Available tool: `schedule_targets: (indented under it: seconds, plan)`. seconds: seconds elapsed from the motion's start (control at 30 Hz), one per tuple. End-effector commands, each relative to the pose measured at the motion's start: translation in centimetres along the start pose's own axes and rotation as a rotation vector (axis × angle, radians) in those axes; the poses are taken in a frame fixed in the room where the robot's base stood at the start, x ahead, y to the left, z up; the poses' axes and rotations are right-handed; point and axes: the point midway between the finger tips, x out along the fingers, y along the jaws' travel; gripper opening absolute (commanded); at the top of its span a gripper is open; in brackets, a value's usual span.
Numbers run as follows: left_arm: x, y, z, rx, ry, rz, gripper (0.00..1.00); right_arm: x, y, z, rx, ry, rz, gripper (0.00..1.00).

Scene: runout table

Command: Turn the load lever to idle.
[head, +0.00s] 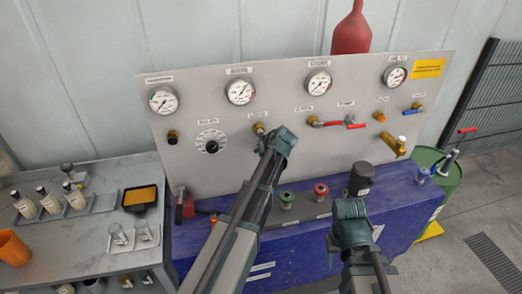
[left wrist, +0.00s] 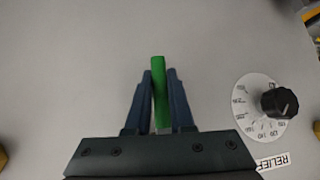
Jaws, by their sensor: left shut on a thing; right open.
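My left gripper (head: 283,140) is up against the lower middle of the grey panel (head: 225,175). In the left wrist view its two fingers (left wrist: 160,100) are closed on a green lever handle (left wrist: 159,80), whose end sticks out past the fingertips. In the head view the gripper hides this handle; a brass valve fitting (head: 259,128) shows just left of it, under a label too small to read. I cannot read any mark for idle. My right gripper (head: 349,208) is open and empty, low in front of the blue bench.
A dial with a black knob (head: 211,144) sits left of my left gripper. Red-handled valves (head: 335,123) are to its right and gauges (head: 240,91) above. A black cylinder (head: 360,178) stands close behind my right gripper. A side table (head: 75,245) holds bottles.

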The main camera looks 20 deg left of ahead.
Motion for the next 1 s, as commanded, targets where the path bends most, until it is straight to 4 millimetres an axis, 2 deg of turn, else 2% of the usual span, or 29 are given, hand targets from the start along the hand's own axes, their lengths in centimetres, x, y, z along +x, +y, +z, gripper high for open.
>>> schedule_targets:
  seconds: [0.07,0.1,0.23,0.5,0.63,0.77,1.0]
  plan:
    - [0.0,-0.2,0.2,0.000,-0.006,-0.003,0.00,0.1,0.0,0.0,0.000,0.000,0.000,0.50]
    - [0.0,-0.2,0.2,0.000,-0.006,-0.004,0.28,0.1,0.0,0.0,0.000,0.000,0.000,0.50]
    - [0.0,-0.1,0.2,0.000,-0.004,-0.003,0.51,0.0,0.0,0.0,0.000,0.000,0.000,0.50]
    - [-0.1,-0.1,0.1,-0.001,-0.002,-0.001,0.51,0.0,0.0,0.0,0.000,0.000,0.000,0.50]
    - [-1.0,-0.1,-0.1,0.000,-0.002,0.000,0.51,-0.8,0.1,0.1,0.001,0.000,0.000,0.50]
    - [-3.4,-0.2,-0.3,0.001,-0.002,0.000,0.51,-2.6,0.2,0.1,0.004,0.000,-0.001,0.50]
    - [-8.6,-0.2,-0.4,0.002,-0.002,0.000,0.51,-6.3,0.6,0.4,0.007,-0.001,-0.002,0.50]
